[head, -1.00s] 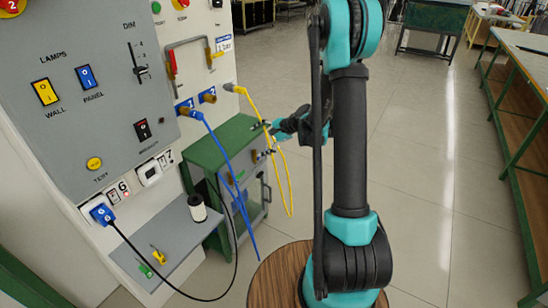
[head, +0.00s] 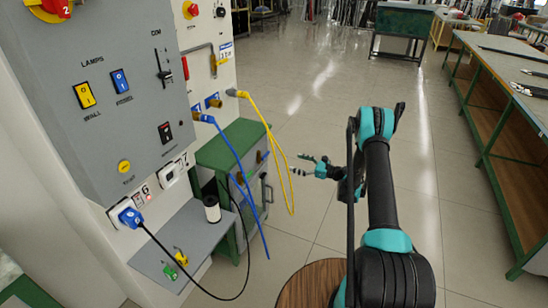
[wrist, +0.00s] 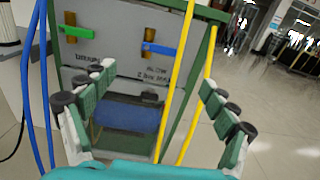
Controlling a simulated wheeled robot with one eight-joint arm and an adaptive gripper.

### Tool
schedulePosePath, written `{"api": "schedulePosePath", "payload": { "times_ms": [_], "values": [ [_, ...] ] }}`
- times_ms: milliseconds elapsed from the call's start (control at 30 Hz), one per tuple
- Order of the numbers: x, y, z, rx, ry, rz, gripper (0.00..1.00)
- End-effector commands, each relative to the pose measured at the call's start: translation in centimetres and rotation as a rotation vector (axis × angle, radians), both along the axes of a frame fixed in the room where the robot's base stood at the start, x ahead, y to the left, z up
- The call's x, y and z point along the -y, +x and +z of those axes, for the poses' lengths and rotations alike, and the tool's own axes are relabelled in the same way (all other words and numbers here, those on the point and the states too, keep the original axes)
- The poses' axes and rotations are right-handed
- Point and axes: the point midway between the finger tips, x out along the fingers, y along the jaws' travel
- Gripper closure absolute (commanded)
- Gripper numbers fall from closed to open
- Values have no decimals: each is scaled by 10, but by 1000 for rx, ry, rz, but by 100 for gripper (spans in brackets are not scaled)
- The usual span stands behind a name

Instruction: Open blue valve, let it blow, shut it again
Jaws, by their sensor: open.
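The blue valve lever (wrist: 158,49) shows in the wrist view on the grey front of the green cabinet. It lies sideways on a brass fitting. A green lever (wrist: 75,31) sits to its left, also sideways. My gripper (wrist: 157,76) is open and empty, its two fingers spread below and to either side of the blue lever, apart from it. In the head view my gripper (head: 304,166) hangs right of the cabinet (head: 226,146) and the yellow hose (head: 281,160). The blue lever is too small to tell in the head view.
A yellow hose (wrist: 183,75) crosses the wrist view near my right finger. The blue hose (head: 231,160) hangs left of it, before the cabinet. A grey control panel (head: 110,90) stands at left. A workbench (head: 500,110) is at right, with open floor between.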

Motion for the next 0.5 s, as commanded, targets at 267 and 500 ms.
{"api": "schedulePosePath", "payload": {
  "times_ms": [267, 500],
  "values": [
    [-23, 7, -2, -8, 10, 3, 14],
    [-67, 23, -2, -6, 10, 4, 14]
  ]
}}
